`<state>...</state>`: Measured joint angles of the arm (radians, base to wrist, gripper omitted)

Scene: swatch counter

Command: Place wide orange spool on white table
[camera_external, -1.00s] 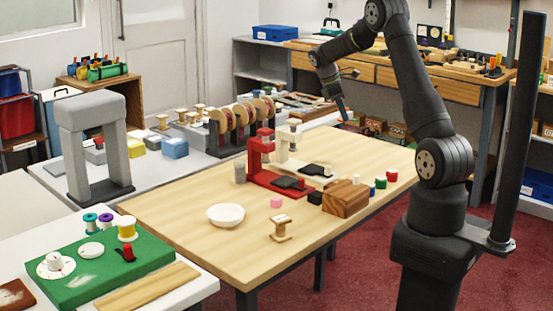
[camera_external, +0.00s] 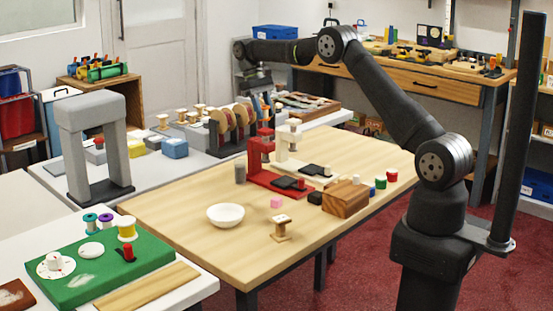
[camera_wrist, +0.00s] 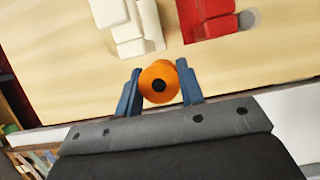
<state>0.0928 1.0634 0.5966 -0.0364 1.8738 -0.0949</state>
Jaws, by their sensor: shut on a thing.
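The wide orange spool (camera_wrist: 148,76) sits between the two blue fingers of my gripper (camera_wrist: 160,85) in the wrist view, with its dark centre hole facing the camera. The fingers touch its sides and are shut on it. In the external view my gripper (camera_external: 266,103) is at the far end of the wooden table, near the spool rack; the held spool is hard to make out there. A white table (camera_external: 58,178) stands behind and left of the wooden table. Another white surface (camera_external: 200,287) is at the front left. Which one the task names I cannot tell.
The wooden table (camera_external: 180,222) holds a red press (camera_external: 255,160), a white press (camera_external: 290,155), a white bowl (camera_external: 225,215), a wooden spool (camera_external: 281,228) and a wood block (camera_external: 345,199). A grey arch (camera_external: 92,110) and a rack of wheels (camera_external: 228,125) stand at the back left.

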